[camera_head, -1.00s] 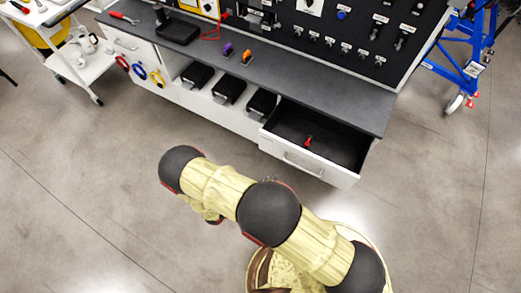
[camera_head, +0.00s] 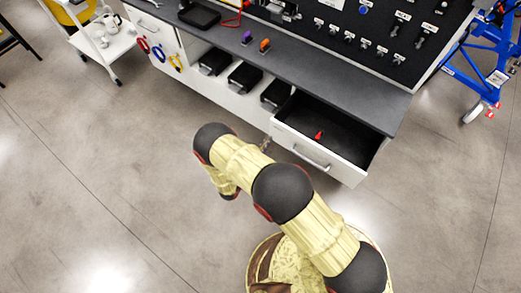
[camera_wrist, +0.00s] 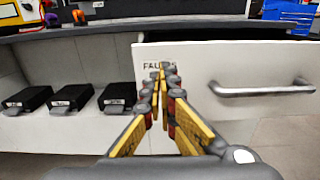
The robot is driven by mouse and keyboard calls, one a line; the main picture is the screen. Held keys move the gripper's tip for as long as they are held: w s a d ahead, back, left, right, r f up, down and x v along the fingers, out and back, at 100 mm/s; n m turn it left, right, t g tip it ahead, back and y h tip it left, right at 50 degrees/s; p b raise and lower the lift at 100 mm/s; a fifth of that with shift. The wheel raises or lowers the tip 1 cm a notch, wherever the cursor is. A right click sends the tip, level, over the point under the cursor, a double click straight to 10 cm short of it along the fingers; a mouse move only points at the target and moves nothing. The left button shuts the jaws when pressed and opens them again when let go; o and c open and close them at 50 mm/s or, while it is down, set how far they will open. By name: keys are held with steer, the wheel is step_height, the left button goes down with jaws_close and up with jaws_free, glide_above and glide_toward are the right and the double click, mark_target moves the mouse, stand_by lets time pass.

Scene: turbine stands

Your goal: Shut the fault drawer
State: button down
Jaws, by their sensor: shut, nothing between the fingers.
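The fault drawer (camera_head: 328,152) stands pulled out from the right end of the workbench in the head view, with a small red-handled item (camera_head: 318,135) lying inside. In the wrist view its white front (camera_wrist: 228,64) fills the right half, with a metal bar handle (camera_wrist: 262,88) at right and a label partly hidden by my fingers. My gripper (camera_wrist: 160,68) is shut and empty. Its fingertips point at the left part of the drawer front, over the label; I cannot tell whether they touch it. In the head view the gripper is mostly hidden behind my arm.
The dark worktop (camera_head: 300,75) runs above the drawer. Several black bins (camera_head: 245,76) sit on the open shelf left of it. A blue wheeled frame (camera_head: 478,60) stands at the right, a white cart (camera_head: 103,40) at the far left. The floor in front is clear.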

mark_target(278, 128)
steer(key=x, duration=0.5)
steer(key=shift+w+d+b, duration=0.25)
steer(key=shift+w+b, duration=0.05)
steer(key=shift+w, duration=0.1)
steer(key=b+x, duration=0.7)
steer(key=x, duration=1.5)
steer(key=shift+a, duration=0.1)
